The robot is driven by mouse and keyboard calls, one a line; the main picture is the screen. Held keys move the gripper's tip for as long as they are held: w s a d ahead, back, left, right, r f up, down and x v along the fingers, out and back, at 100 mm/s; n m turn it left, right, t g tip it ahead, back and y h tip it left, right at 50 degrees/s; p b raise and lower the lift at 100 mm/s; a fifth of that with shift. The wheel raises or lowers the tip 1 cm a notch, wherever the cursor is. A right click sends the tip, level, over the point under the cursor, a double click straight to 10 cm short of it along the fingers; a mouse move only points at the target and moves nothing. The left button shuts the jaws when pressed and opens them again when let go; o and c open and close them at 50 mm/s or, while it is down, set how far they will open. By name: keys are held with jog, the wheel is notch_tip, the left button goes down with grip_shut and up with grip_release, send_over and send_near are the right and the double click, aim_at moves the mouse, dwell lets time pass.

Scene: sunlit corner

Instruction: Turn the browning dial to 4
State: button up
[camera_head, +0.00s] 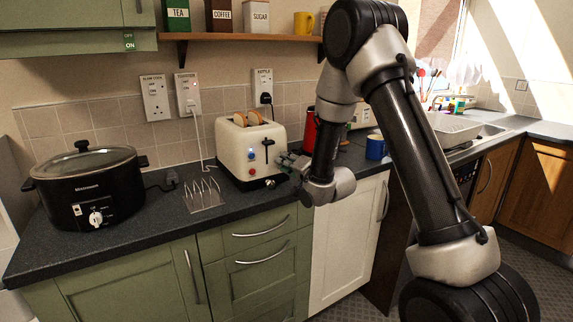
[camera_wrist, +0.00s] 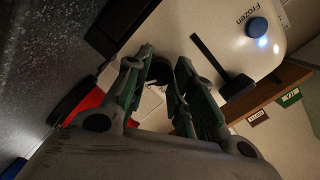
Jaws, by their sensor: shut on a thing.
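The cream toaster (camera_head: 237,150) stands on the dark worktop with two slices of bread (camera_head: 247,118) showing in its slots. My gripper (camera_head: 284,175) is at the lower right of the toaster's front. In the wrist view my gripper (camera_wrist: 160,88) has its fingers closed around the dark browning dial (camera_wrist: 158,72). The fingers cover much of the dial, and I cannot read its setting. The black lever (camera_wrist: 238,86) and the lit blue button (camera_wrist: 257,27) marked "Frozen" are beside the fingers, clear of them.
A black slow cooker (camera_head: 88,185) stands at the left, and a wire toast rack (camera_head: 204,195) lies left of the toaster. A red object (camera_head: 310,130) and a blue mug (camera_head: 375,147) stand right of it. Sockets (camera_head: 187,95) are on the wall behind.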

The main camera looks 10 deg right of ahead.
dwell(0.4)
jog(key=o, duration=1)
jog(key=shift+o, duration=0.2)
jog(key=shift+s+d, duration=0.1)
jog(key=v, duration=0.7)
jog(key=shift+s, duration=0.15)
